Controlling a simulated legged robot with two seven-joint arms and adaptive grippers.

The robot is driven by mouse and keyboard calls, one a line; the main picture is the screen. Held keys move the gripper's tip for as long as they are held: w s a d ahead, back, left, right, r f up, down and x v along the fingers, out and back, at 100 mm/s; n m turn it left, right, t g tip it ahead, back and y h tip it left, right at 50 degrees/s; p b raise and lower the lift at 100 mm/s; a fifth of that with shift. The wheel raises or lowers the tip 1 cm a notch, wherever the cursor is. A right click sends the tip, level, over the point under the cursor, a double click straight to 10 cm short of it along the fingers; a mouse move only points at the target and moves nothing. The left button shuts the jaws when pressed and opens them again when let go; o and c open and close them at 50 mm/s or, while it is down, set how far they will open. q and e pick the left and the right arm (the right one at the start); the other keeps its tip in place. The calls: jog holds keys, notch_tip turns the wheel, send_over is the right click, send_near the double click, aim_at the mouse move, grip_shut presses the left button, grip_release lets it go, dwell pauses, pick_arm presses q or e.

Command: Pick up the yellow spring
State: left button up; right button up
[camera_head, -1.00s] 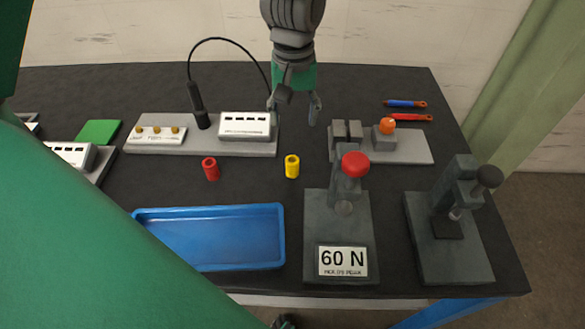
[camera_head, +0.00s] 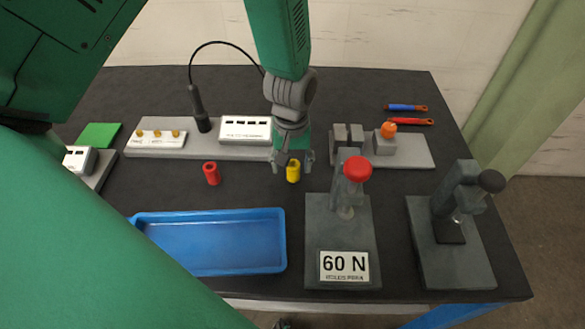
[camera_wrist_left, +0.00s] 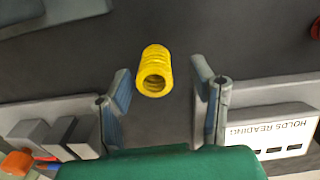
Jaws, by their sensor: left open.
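The yellow spring (camera_head: 293,174) stands on the dark table, behind the blue tray and to the right of a red spring. My left gripper (camera_head: 292,166) is open above and around it in the head view, with one finger to each side. In the left wrist view, the yellow spring (camera_wrist_left: 154,71) lies between and just beyond the two open fingertips of the left gripper (camera_wrist_left: 160,84). I see no contact between the fingers and the spring. My right gripper does not show.
A red spring (camera_head: 212,173) stands to the left. The blue tray (camera_head: 212,271) is in front. The 60 N press (camera_head: 342,235) with a red knob is close on the right, and another press (camera_head: 450,240) is farther right. A grey fixture board (camera_head: 200,153) lies behind.

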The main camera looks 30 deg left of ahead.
pick_arm(q)
jog(key=shift+d, duration=0.15)
jog(key=shift+d+r, duration=0.15)
jog(key=shift+d, duration=0.2)
grip_shut()
